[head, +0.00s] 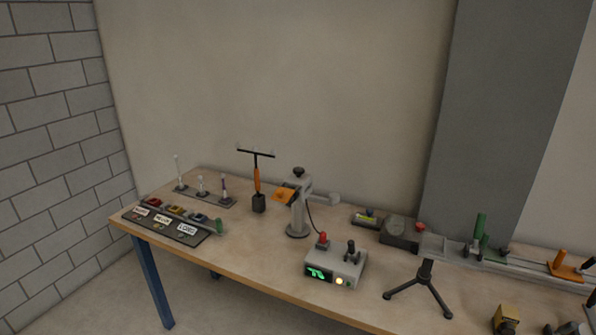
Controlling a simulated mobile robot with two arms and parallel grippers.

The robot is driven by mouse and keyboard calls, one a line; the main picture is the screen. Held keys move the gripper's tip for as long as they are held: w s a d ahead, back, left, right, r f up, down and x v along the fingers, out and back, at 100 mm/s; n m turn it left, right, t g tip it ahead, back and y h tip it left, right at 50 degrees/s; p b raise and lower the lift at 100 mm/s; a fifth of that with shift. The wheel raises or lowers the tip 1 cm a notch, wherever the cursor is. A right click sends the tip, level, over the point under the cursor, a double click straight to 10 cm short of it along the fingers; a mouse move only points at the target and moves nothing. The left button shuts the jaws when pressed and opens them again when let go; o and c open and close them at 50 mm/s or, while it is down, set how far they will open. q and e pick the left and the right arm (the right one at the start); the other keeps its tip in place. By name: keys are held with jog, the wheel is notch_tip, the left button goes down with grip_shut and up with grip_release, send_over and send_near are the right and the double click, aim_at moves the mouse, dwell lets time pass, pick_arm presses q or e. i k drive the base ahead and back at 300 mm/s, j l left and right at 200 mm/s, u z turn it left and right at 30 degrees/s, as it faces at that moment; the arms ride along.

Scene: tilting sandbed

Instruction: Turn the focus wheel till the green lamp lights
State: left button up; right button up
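A grey control box (335,268) stands on the table near its front edge. Its front has a lit green display (319,274) and a bright yellowish lamp (338,281). A smaller greenish spot (347,284) lies beside that lamp; I cannot tell whether it is lit. A red knob (323,239) and a black knob or lever (350,252) stand on top. I cannot tell which part is the focus wheel. Neither gripper is in view.
The wooden table (250,262) runs from left to lower right. A labelled dark panel (188,238) lies at its left end. A dark T-shaped tool (257,180) stands behind.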

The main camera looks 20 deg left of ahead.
aim_at(298, 171)
jog(key=i+j, duration=0.1)
jog(key=i, duration=0.45)
jog(key=i+j+u, duration=0.1)
jog(key=i, duration=0.45)
